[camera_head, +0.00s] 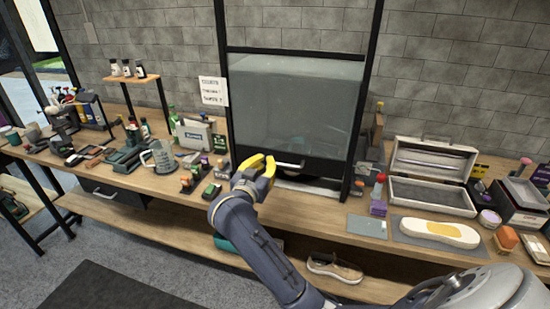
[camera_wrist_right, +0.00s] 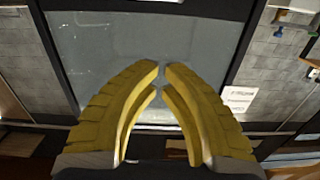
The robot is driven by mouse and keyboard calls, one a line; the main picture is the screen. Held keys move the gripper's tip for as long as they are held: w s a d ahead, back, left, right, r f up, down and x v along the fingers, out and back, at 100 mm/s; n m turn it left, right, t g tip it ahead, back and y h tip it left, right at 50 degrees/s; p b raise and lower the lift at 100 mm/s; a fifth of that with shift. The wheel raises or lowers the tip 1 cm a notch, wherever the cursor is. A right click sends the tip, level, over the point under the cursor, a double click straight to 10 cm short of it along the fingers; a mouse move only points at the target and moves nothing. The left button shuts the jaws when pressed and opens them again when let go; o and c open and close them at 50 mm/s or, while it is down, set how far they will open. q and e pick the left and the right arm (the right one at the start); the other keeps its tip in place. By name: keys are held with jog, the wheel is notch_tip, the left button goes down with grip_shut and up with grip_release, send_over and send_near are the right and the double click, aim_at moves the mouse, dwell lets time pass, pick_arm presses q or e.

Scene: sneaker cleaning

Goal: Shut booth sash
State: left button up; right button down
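The booth sash (camera_head: 296,105) is a clear pane in a black frame, with a dark bottom rail and a pale bar handle (camera_head: 289,165). It sits low, with a narrow open gap below its rail. The pane also fills the middle of the right wrist view (camera_wrist_right: 150,40); part of a pale bar shows at that view's top edge. My right gripper (camera_head: 263,165) has yellow fingers, their tips almost meeting, with nothing seen between them. It is in front of the sash's lower left part, just left of the handle; contact cannot be told. My left gripper is out of view.
A paper sign (camera_head: 213,91) hangs at the booth's left post. Bottles and tools crowd the bench (camera_head: 330,214) to the left. An open metal case (camera_head: 432,175) and a shoe sole on a grey mat (camera_head: 400,234) lie right. A sneaker (camera_head: 334,268) sits on the lower shelf.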

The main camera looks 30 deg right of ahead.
send_near(280, 149)
notch_tip(280, 149, up, 4)
jog(key=w+d, duration=0.2)
jog(key=shift+w+d+f, duration=0.15)
jog(key=shift+d+f, duration=0.05)
jog(key=shift+f, duration=0.5)
jog(key=shift+w+d+f, duration=0.15)
jog(key=shift+f, duration=0.6)
jog(key=shift+w+d+f, duration=0.1)
jog(key=shift+d+f, duration=0.1)
jog(key=shift+f, duration=0.5)
